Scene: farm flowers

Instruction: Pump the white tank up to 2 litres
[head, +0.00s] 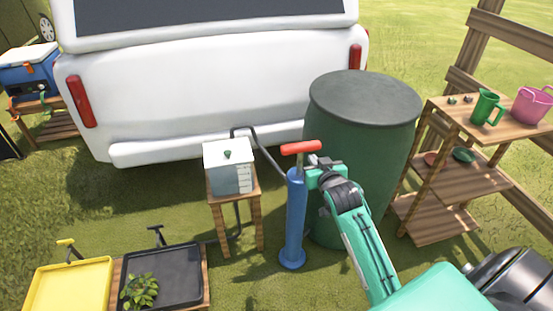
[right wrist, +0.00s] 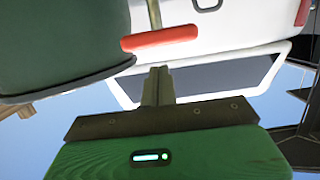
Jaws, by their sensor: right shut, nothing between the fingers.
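The white tank (head: 228,178) stands on a small wooden stand in the head view. It has a green knob on its lid and scale marks on its front; I cannot read the level. The blue pump (head: 295,222) stands upright on the grass to its right. Its red handle (head: 300,147) sits just above the pump body and also shows in the right wrist view (right wrist: 160,40). My right gripper (head: 317,171) is shut and empty, close beside the pump top, just below and right of the handle. Its fingers (right wrist: 158,84) point toward the handle. My left gripper is out of view.
A big green barrel (head: 363,150) stands close behind my right arm. A dark pipe (head: 262,148) runs behind the tank toward the pump. A wooden shelf (head: 470,180) with a green jug (head: 486,107) and pink bucket is at right. Yellow (head: 68,288) and black (head: 175,280) trays lie front left.

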